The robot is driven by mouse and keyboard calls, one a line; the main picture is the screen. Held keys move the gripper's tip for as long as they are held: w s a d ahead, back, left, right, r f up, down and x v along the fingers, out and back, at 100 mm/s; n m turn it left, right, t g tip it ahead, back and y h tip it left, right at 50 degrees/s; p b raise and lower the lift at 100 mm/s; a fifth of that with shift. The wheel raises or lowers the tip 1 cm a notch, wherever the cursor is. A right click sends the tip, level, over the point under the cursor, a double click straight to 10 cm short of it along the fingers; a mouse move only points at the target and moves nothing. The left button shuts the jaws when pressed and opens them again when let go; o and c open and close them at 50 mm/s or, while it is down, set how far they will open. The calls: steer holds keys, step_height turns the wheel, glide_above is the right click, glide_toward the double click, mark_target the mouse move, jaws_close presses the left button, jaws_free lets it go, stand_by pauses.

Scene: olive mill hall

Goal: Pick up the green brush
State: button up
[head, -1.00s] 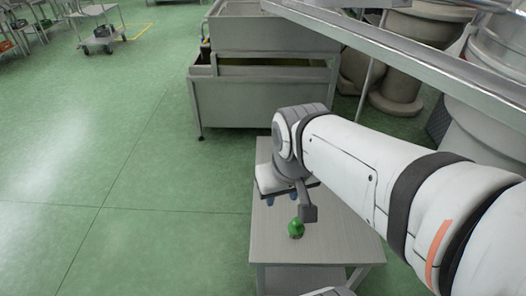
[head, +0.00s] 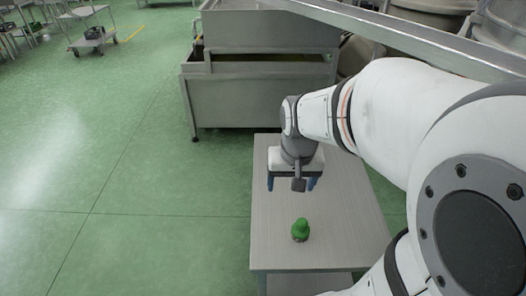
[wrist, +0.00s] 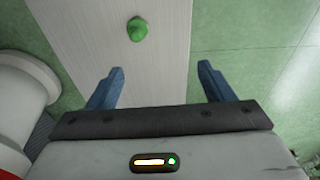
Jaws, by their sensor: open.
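A small green object, by its colour the green brush (head: 300,230), stands on the grey table (head: 275,247) near its front end. It also shows in the wrist view (wrist: 137,29), beyond my fingertips and a little left of the middle. Its bristles cannot be made out. My gripper (head: 291,184) hangs over the table, farther back than the brush and apart from it. In the wrist view its two blue fingers (wrist: 161,68) are spread wide with nothing between them.
A large grey metal vat (head: 262,85) stands behind the table. A metal rail (head: 400,35) crosses the upper right. A small cart (head: 92,40) stands far off at the upper left. The green floor (head: 120,150) left of the table is clear. The tabletop around the brush looks bare.

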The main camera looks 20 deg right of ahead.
mark_target(302, 221)
steer(key=shift+o, duration=0.8)
steer(key=w+d+f+m+b, duration=0.1)
steer(key=w+d+f+b, duration=0.1)
steer(key=f, duration=0.5)
steer(key=w+d+f+m+g+b, duration=0.1)
steer(key=w+d+f+m+b, duration=0.1)
steer(key=f, duration=0.6)
steer(key=w+d+f+m+b, duration=0.1)
steer(key=w+d+f+b, duration=0.1)
steer(key=d+f+b, duration=0.2)
steer(key=shift+w+f+g+b, duration=0.2)
steer(key=shift+f+b, duration=0.35)
steer(key=shift+f, duration=0.5)
steer(key=shift+w+f+g+b, duration=0.2)
steer(key=shift+f+b, duration=0.35)
steer(key=shift+f, duration=0.45)
steer(key=shift+m, duration=0.3)
steer(key=f, duration=0.2)
steer(key=f+b, duration=0.1)
steer(key=f, duration=0.1)
steer(key=s+f+b, duration=0.1)
steer(key=f, duration=0.2)
steer(key=shift+d, duration=0.1)
steer(key=shift+f, duration=0.6)
steer(key=shift+c, duration=0.4)
steer(key=c, duration=1.1)
